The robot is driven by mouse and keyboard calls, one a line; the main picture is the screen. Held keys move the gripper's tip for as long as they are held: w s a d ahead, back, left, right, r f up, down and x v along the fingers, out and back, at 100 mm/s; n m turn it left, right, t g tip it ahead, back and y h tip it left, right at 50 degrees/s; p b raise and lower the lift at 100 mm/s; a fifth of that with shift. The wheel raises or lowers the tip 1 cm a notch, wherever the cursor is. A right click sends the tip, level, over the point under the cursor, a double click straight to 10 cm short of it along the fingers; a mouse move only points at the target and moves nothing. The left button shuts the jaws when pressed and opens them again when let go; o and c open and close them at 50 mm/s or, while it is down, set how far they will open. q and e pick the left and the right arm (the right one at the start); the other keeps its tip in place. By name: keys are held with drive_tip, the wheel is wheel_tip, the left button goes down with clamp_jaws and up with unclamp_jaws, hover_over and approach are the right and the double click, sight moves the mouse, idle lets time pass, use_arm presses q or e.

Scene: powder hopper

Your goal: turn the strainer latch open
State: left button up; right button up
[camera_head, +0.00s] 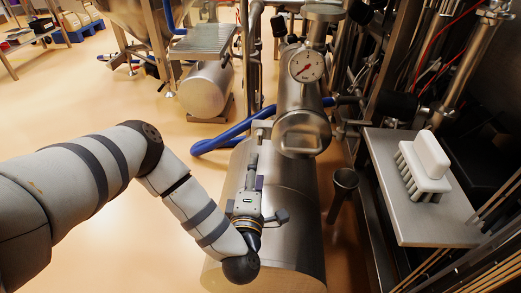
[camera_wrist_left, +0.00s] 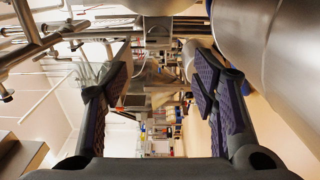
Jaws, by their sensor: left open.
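The strainer looks like the steel cylinder with a round end cap (camera_head: 302,133) at the centre of the head view. A small grey metal piece (camera_head: 262,127) sits at the left of the cap. It may be the latch, but I cannot tell for sure. My left gripper (camera_head: 254,168) is just in front of and below this piece, above a large horizontal steel drum (camera_head: 290,215), pointing away from me. In the left wrist view my left gripper (camera_wrist_left: 162,78) is open, its two purple-padded fingers wide apart. Nothing is held between them. My right gripper is not in view.
A pressure gauge (camera_head: 306,65) stands above the cap. A blue hose (camera_head: 222,137) runs on the left. A steel shelf (camera_head: 415,190) with a white block (camera_head: 424,165) is on the right, beside pipes. The floor at the left is open.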

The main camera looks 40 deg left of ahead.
sight(259, 141)
use_arm(q)
drive_tip(key=b+x, duration=0.1)
drive_tip(key=x, duration=0.4)
drive_tip(key=b+x, duration=0.1)
drive_tip(key=x, duration=0.5)
drive_tip(key=shift+w+d+r, duration=0.1)
drive_tip(key=shift+w+r, duration=0.1)
drive_tip(key=c, duration=1.2)
